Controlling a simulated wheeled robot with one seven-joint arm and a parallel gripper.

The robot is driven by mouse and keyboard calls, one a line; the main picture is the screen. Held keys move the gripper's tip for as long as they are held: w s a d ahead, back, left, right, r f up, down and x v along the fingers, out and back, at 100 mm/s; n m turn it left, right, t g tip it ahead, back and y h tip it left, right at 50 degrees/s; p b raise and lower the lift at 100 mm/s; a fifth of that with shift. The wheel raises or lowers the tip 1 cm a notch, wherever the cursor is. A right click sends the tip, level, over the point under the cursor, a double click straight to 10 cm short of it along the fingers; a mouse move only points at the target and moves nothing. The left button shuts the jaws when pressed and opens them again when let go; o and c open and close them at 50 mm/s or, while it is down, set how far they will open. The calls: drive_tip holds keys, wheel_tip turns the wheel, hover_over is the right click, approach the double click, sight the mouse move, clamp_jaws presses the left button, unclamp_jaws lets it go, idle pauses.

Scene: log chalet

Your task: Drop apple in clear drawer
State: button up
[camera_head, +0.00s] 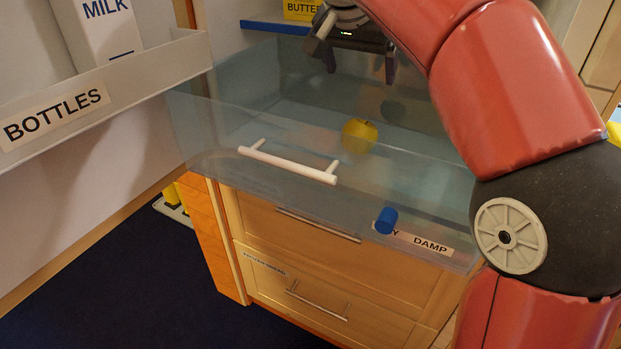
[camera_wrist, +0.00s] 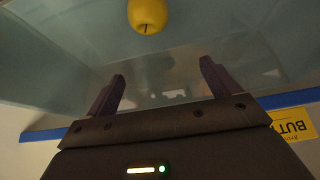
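The yellow apple (camera_head: 359,136) lies inside the clear drawer (camera_head: 225,130), behind its front panel. The apple also shows at the top of the wrist view (camera_wrist: 148,14), beyond my fingertips. The clear drawer is pulled out and has a white bar handle (camera_head: 287,165) on its front. My gripper (camera_head: 360,62) is above the back part of the drawer, apart from the apple. In the wrist view my gripper (camera_wrist: 162,85) has its two fingers wide apart with nothing between them.
A blue knob (camera_head: 386,220) and a label reading DAMP (camera_head: 430,244) are on the drawer's front. Wooden drawers (camera_head: 300,235) are below, shut. A shelf labelled BOTTLES (camera_head: 60,112) holds a milk carton (camera_head: 103,28) at left. A yellow butter box (camera_head: 302,8) stands on a blue-edged shelf (camera_head: 275,27).

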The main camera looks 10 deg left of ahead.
drive_tip(key=p+v, duration=0.2)
drive_tip(key=v, duration=0.5)
drive_tip(key=shift+s+r, duration=0.15)
drive_tip(key=shift+r, duration=0.15)
drive_tip(key=shift+s+a, duration=0.1)
